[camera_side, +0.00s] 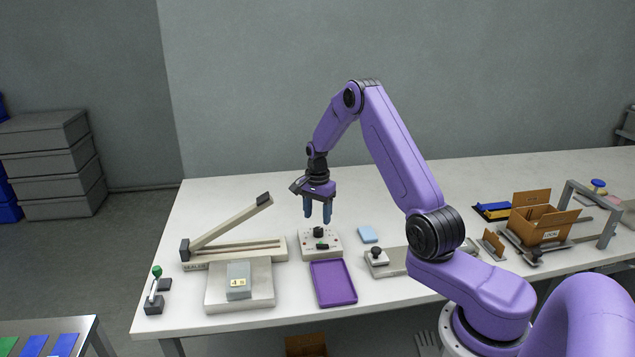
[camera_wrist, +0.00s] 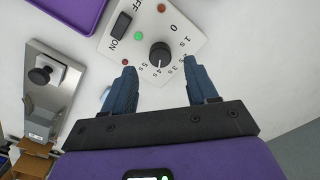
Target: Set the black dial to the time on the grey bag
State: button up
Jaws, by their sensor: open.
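The black dial (camera_wrist: 160,55) sits on a pale control box (camera_wrist: 185,22) with a printed scale from 0 to 5s. A small pale mark shows on the dial's lower side in the wrist view, towards the 4s end, but it is too small to read surely. In the side view the box (camera_side: 319,250) stands behind the purple tray. The grey bag (camera_side: 239,270) lies on a pale plate and has a yellow label (camera_side: 237,283) that seems to read 4 s. My gripper (camera_side: 317,218) is open and empty above the dial, fingers pointing down, apart from it.
A sealer with a raised lever arm (camera_side: 230,220) stands left of the control box. The purple tray (camera_side: 333,283) lies in front of it, a blue block (camera_side: 368,234) to its right. A base with a black knob (camera_side: 376,255) and an open carton (camera_side: 543,222) are farther right.

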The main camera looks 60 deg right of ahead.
aim_at(318, 230)
notch_tip(318, 230, up, 12)
jog(key=shift+r, duration=0.2)
dwell(0.4)
jog(key=s+a+r+n, duration=0.1)
jog(key=s+a+n, duration=0.2)
jog(key=a+n, duration=0.35)
jog(key=s+a+r+n, duration=0.2)
jog(key=s+a+n, duration=0.1)
jog(key=a, duration=0.7)
jog(key=s+a+r+n, duration=0.1)
jog(key=s+a+n, duration=0.35)
jog(key=a, duration=0.35)
jog(key=s+a+n, duration=0.3)
jog(key=s+n, duration=1.3)
jog(key=s, duration=0.8)
jog(key=shift+s+f, duration=0.15)
jog(key=shift+f, duration=0.25)
